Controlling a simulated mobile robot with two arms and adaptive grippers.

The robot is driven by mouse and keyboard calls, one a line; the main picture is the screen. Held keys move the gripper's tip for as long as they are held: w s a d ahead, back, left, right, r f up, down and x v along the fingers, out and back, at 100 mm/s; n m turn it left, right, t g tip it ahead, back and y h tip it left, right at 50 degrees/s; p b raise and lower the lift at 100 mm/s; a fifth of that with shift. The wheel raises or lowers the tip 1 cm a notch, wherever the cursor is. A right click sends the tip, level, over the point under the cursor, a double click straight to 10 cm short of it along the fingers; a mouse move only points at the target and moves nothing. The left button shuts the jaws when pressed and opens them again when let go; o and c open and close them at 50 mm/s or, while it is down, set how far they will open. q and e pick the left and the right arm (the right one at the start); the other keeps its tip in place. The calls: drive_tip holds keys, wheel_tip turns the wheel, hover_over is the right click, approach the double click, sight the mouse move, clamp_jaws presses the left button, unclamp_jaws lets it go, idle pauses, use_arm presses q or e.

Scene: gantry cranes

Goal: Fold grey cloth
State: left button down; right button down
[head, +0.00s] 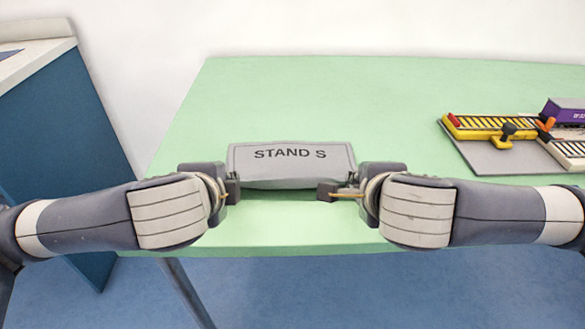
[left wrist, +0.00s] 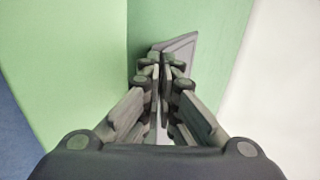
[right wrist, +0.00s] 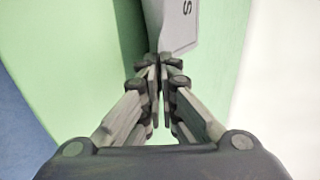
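The grey cloth (head: 290,168) with the dark letters "STAND S" is near the front edge of the green table, between my two grippers. My left gripper (head: 232,187) is at its near left corner, and my right gripper (head: 330,191) is at its near right corner. Both look shut on the cloth's edge. In the left wrist view part of the cloth (left wrist: 183,48) shows just past the nearly closed fingers. In the right wrist view the cloth (right wrist: 176,25) runs away from the fingertips, which are close together. The gripped corners are hidden by the fingers.
The green table (head: 300,95) is clear behind and to the left of the cloth. At the right stand a yellow crane model (head: 492,126) on a grey board (head: 485,157) and a purple container (head: 565,108). A blue cabinet (head: 60,135) stands beyond the table's left side.

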use_arm(q)
drive_tip(key=shift+s+f+t, duration=0.3)
drive_tip(key=shift+s+f, duration=0.05)
use_arm(e)
drive_tip(key=shift+s+f, duration=0.35)
drive_tip(key=shift+t, duration=0.3)
use_arm(q)
drive_tip(key=c, duration=1.5)
unclamp_jaws()
use_arm(e)
drive_tip(key=c, duration=1.5)
unclamp_jaws()
use_arm(q)
drive_tip(key=shift+r, duration=0.1)
use_arm(e)
drive_tip(key=shift+r, duration=0.15)
